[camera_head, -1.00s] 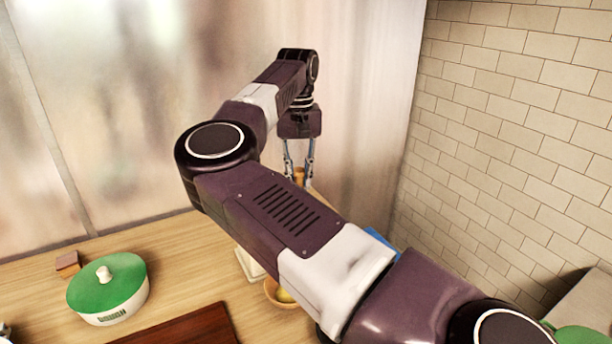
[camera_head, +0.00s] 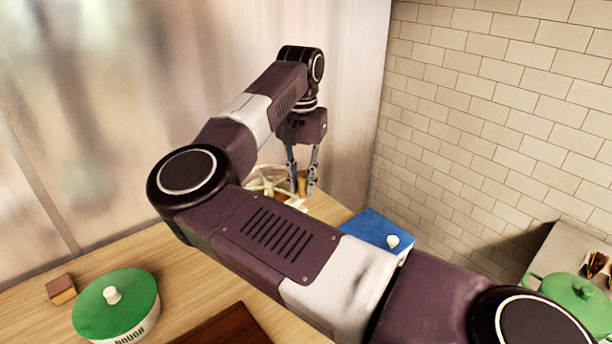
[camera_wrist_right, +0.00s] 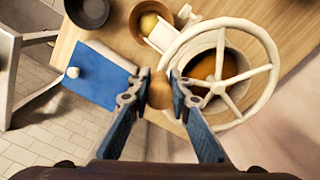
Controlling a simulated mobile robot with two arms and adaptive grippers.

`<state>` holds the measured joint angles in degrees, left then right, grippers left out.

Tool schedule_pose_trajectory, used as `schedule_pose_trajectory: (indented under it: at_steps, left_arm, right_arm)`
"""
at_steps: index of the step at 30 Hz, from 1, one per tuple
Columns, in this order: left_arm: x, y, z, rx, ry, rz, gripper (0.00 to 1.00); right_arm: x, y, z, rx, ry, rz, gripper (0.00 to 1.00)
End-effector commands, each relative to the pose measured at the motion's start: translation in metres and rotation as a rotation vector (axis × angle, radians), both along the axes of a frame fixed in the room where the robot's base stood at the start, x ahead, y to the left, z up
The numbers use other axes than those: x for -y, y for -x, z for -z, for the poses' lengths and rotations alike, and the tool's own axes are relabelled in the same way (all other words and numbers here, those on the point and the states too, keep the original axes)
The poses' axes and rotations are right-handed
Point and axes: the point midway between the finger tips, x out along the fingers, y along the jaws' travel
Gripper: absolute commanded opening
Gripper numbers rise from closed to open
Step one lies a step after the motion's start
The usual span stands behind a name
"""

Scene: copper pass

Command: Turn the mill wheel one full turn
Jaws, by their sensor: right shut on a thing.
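The mill wheel (camera_wrist_right: 258,42) is a cream spoked wheel lying flat over a round opening with orange-brown contents. Its wooden handle knob (camera_wrist_right: 160,92) stands at the rim. My right gripper (camera_wrist_right: 160,84) is shut on this knob, one finger on each side. In the head view my right gripper (camera_head: 302,186) points down at the right side of the wheel (camera_head: 268,181), and my arm hides most of the mill. My left gripper is in neither view.
A blue box lid with a white knob (camera_head: 372,229) lies right of the mill. A wooden bowl (camera_wrist_right: 150,22) with a yellow thing and a dark bowl (camera_wrist_right: 90,10) are nearby. A green-lidded pot (camera_head: 117,303) and small wooden block (camera_head: 61,289) stand at left. A tiled wall (camera_head: 480,110) bounds the right.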

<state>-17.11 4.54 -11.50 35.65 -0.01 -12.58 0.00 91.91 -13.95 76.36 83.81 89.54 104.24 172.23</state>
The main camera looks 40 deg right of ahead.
Motion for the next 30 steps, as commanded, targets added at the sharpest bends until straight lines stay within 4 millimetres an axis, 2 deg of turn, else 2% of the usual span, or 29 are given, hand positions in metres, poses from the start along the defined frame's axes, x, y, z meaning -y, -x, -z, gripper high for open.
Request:
schedule_pose_trajectory:
  at_steps: [6, 18, 19, 23, 30]
  left_arm:
    - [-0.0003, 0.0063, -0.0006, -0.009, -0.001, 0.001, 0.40]
    - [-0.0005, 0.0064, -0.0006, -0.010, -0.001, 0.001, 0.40]
    - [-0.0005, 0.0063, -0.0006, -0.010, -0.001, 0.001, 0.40]
    - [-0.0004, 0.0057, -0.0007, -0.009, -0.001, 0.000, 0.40]
    - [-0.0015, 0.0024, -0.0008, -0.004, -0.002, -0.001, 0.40]
  right_arm:
    - [-0.0016, -0.0022, -0.0022, 0.009, 0.002, 0.002, 0.00]
    - [-0.0017, -0.0023, -0.0022, 0.008, 0.003, 0.001, 0.00]
    - [-0.0016, -0.0022, -0.0022, 0.008, 0.003, 0.001, 0.20]
    - [-0.0016, -0.0019, -0.0018, 0.006, 0.001, 0.001, 0.35]
    - [-0.0016, -0.0010, -0.0007, 0.004, 0.000, 0.002, 0.36]
